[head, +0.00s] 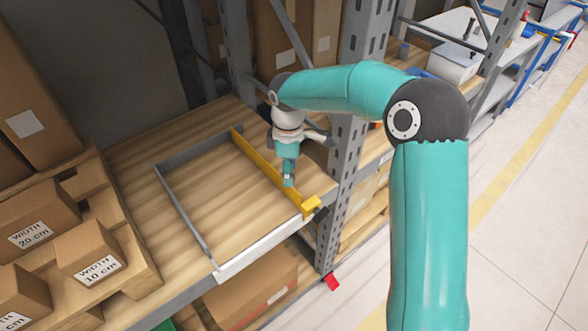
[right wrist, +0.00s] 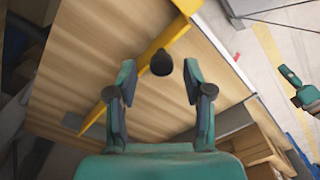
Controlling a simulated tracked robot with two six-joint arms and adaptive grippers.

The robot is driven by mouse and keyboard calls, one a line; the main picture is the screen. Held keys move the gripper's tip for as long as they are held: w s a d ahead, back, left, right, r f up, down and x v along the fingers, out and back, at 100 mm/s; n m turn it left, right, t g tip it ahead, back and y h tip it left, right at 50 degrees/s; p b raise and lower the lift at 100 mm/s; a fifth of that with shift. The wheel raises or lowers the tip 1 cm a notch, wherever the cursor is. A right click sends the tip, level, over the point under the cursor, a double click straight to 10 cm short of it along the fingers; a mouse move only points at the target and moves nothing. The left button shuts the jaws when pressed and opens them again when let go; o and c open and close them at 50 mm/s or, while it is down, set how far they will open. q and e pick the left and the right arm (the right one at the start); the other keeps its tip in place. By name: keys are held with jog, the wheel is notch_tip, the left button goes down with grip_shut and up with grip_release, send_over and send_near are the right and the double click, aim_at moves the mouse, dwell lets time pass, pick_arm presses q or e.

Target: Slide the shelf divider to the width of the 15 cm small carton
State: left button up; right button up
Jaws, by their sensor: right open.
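The yellow shelf divider (head: 270,170) stands on the wooden shelf board and runs from back to front, ending in a yellow block at the front rail (head: 268,243). My right gripper (head: 289,181) is beside the divider's front half, pointing down. In the right wrist view its two fingers (right wrist: 160,80) are apart, with the divider (right wrist: 150,62) crossing diagonally behind them and a dark round piece showing between the tips. I cannot tell whether a finger touches the divider. The 15 cm label is not readable on any carton.
A grey fixed side bar (head: 183,212) lies left of the divider, with bare board between. Cartons marked 20 cm (head: 35,215) and 10 cm (head: 90,252) sit on a wooden tray at left; another carton (head: 20,297) is cut off. A grey rack post (head: 345,180) stands close right.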

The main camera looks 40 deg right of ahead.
jog(key=shift+f, duration=0.65)
grip_shut()
